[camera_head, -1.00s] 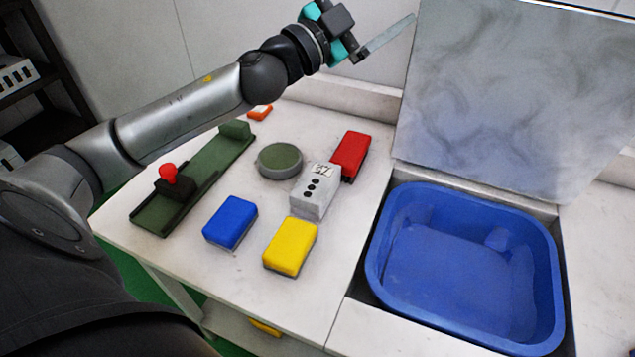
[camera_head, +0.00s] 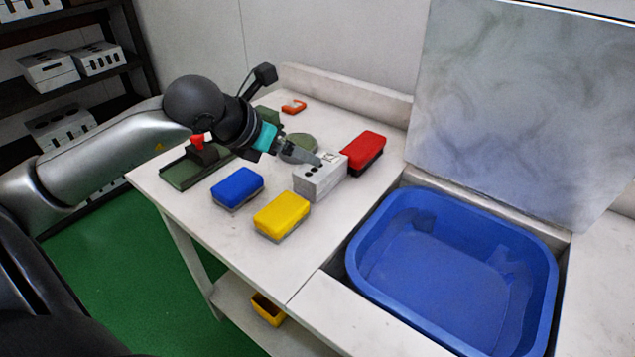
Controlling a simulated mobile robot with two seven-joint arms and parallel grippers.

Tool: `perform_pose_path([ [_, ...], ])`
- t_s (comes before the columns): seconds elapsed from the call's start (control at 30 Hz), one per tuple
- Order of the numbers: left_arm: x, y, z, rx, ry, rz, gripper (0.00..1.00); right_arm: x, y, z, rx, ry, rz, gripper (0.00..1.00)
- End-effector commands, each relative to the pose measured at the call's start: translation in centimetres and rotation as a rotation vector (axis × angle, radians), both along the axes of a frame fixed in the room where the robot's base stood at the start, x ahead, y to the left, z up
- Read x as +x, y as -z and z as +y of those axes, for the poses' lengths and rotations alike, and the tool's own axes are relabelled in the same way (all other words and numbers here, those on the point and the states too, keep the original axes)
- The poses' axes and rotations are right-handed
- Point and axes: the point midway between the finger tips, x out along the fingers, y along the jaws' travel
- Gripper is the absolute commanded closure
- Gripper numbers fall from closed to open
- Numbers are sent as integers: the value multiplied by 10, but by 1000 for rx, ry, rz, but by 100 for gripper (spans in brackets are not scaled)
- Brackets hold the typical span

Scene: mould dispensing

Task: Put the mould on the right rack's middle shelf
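The mould (camera_head: 318,184) is a light grey block with several dark round holes in its side and a dark marking on top. It stands on the white table between the red and yellow blocks. My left gripper (camera_head: 308,157) comes in from the left, with a finger reaching down to the mould's top rear edge. The gap between its fingers does not show clearly, so I cannot tell whether it grips the mould. A dark rack (camera_head: 98,92) with similar grey blocks on its shelves stands at the left. My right gripper is out of view.
Blue (camera_head: 238,187), yellow (camera_head: 282,215) and red (camera_head: 363,151) blocks lie around the mould. A round green-topped disc (camera_head: 298,146) and a green tray-like fixture (camera_head: 182,173) are behind and left. A blue basin (camera_head: 450,275) lies right. Green floor (camera_head: 130,265) is open between table and rack.

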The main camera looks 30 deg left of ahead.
Motion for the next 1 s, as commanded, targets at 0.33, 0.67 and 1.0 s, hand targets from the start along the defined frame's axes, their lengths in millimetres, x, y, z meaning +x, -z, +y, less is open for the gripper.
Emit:
perform_pose_path([
  [0.33, 15, 17, 7, 38, -12, 3, 0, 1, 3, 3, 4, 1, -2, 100],
  [0.67, 46, 49, 3, 32, -14, 3, 0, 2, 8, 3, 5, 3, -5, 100],
  [1.0, 69, 73, 1, 34, -11, 4, 0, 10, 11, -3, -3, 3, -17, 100],
])
